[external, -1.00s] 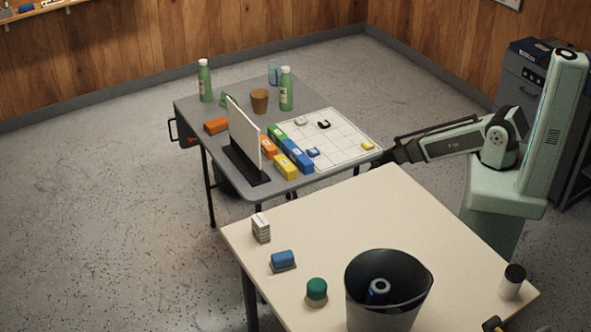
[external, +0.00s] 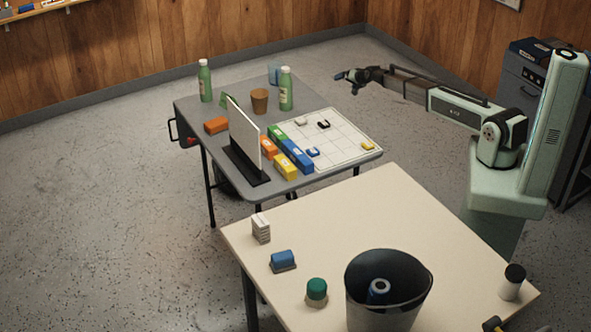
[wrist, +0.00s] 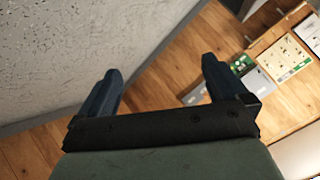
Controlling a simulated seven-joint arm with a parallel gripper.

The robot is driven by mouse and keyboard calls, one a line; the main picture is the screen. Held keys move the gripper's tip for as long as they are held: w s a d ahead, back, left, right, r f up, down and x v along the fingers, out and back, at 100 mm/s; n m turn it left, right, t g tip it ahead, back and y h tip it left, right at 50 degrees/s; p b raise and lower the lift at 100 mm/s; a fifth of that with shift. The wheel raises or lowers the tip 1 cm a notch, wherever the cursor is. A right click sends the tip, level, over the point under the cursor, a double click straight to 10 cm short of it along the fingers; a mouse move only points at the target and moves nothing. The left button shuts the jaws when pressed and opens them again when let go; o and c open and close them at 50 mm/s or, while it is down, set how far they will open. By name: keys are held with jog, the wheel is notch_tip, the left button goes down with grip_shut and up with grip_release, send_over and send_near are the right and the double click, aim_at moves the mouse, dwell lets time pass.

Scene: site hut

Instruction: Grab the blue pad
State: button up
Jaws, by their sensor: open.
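A blue block with a grey underside (external: 283,260), which looks like the blue pad, lies near the left edge of the beige table (external: 385,215). A smaller blue piece (external: 313,152) sits on the white gridded sheet (external: 340,135) on the grey table; I cannot tell for sure which is meant. My gripper (external: 347,82) is raised in the air beyond the right back side of the grey table, far from both. In the wrist view its two dark fingers (wrist: 160,78) are spread apart with nothing between them.
The grey table (external: 200,140) holds green bottles (external: 286,90), a brown cup (external: 259,101), an upright white panel (external: 243,133) and several coloured boxes. On the beige table are a dark bin (external: 388,300), a green-topped jar (external: 317,291) and a small white box (external: 261,228). Its middle is clear.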

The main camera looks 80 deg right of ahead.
jog(key=w+d+r+m+t+h, duration=0.1)
jog(key=w+d+r, duration=0.1)
jog(key=d+r, duration=0.45)
jog(key=w+d+r+m+t+h, duration=0.1)
jog(key=d+r+m, duration=0.15)
jog(key=r, duration=0.75)
jog(key=w+a+n+g+y, duration=0.3)
jog(key=w+a+n+y, duration=0.35)
jog(key=w+a, duration=2.4)
jog(key=w+a+r+n+g+y, duration=0.1)
jog(key=w+a+r+g, duration=0.15)
jog(key=a, duration=1.15)
jog(key=w+a+r+g+y, duration=0.1)
jog(key=w+a+r+g, duration=0.15)
jog(key=a, duration=1.25)
jog(key=w+a+r+n+g, duration=0.1)
jog(key=w+a+r, duration=0.15)
jog(key=a, duration=1.15)
jog(key=s+a+g, duration=0.1)
jog(key=s+a, duration=0.1)
jog(key=a, duration=0.6)
send_near(283, 255)
jog(key=shift+g, duration=0.3)
jog(key=f, duration=0.2)
jog(key=w+f, duration=0.1)
jog(key=f, duration=0.2)
jog(key=shift+d+f, duration=0.15)
jog(key=shift+s+f, duration=0.2)
jog(key=shift+f, duration=2.5)
